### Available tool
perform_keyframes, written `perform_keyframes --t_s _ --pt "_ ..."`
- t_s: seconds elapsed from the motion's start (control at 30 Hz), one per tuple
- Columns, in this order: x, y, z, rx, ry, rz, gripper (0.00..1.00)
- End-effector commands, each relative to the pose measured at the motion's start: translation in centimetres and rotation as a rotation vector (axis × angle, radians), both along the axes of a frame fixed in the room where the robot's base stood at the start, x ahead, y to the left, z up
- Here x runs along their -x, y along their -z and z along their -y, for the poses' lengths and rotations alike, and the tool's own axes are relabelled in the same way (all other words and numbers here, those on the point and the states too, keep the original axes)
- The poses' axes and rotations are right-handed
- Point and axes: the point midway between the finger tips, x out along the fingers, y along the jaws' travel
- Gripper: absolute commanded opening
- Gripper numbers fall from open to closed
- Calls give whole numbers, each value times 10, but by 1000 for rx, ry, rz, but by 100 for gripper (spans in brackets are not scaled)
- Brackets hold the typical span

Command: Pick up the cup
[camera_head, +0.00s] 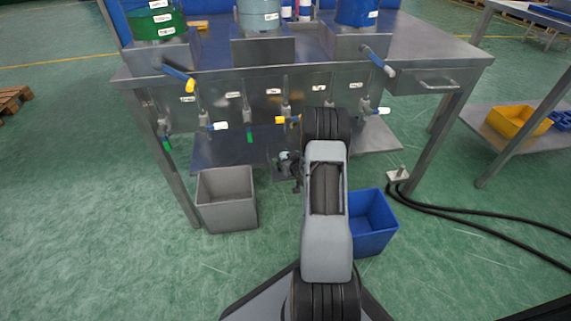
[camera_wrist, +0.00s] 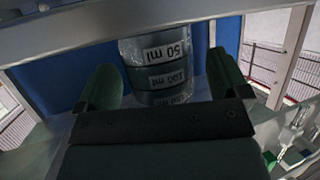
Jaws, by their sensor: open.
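The cup (camera_wrist: 165,65) is a clear grey measuring cup with white volume labels, such as 50 ml, that read upside down in the wrist view. My gripper (camera_wrist: 161,66) is open, with one dark green finger on each side of the cup. I cannot tell whether either finger touches it. The near part of the cup is hidden behind the gripper body. In the head view my gripper (camera_head: 290,165) is a small dark shape beneath the row of taps, left of my arm. The cup cannot be made out clearly there.
A metal workbench (camera_head: 440,52) carries drums and has several taps along its front. A grey bin (camera_head: 227,200) stands to the left on the green floor and a blue bin (camera_head: 372,225) to the right. Black cables (camera_head: 450,213) run across the floor at right.

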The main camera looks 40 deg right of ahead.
Motion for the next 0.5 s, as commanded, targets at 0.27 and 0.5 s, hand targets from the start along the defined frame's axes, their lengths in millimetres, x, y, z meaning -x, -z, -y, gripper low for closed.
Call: perform_keyframes --t_s 0.27,0.5 --pt "-1 0 0 -1 1 0 92" --pt "-1 0 0 -1 1 0 69"
